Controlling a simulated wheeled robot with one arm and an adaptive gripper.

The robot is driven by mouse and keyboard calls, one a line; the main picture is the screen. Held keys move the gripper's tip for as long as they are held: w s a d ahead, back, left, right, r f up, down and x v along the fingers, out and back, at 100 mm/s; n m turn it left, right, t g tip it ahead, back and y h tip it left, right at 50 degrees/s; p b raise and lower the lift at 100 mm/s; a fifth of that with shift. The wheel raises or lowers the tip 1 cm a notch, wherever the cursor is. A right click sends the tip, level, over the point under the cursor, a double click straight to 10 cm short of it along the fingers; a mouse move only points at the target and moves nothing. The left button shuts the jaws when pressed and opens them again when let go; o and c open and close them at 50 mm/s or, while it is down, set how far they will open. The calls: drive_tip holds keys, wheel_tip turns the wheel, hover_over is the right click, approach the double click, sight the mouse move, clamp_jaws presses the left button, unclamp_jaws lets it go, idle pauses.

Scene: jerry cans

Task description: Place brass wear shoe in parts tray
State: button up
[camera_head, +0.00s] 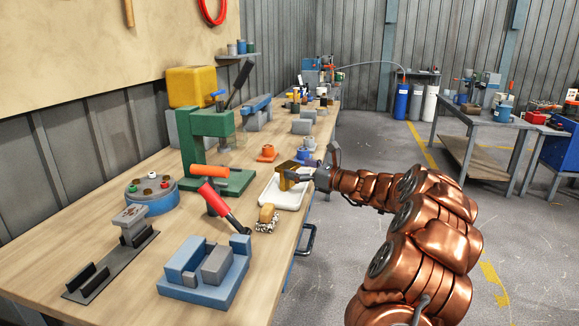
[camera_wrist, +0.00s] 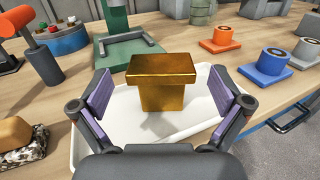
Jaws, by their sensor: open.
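The brass wear shoe (camera_wrist: 161,80) is a shiny gold T-shaped block with a wide top and narrower stem. It stands upright and appears to rest on the floor of the white parts tray (camera_wrist: 125,122); its base shows a dark shadow there. In the head view the shoe (camera_head: 287,179) is over the tray (camera_head: 286,201), partly hidden by my gripper (camera_head: 306,174). In the wrist view my gripper (camera_wrist: 160,88) is open, with one purple-padded finger on each side of the shoe. Clear gaps show between both pads and the shoe.
A green press (camera_head: 207,150) stands behind the tray. A blue-grey fixture (camera_head: 205,280) sits at the front.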

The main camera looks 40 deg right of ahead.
drive_tip(key=v, duration=0.8)
drive_tip(key=shift+d, duration=0.1)
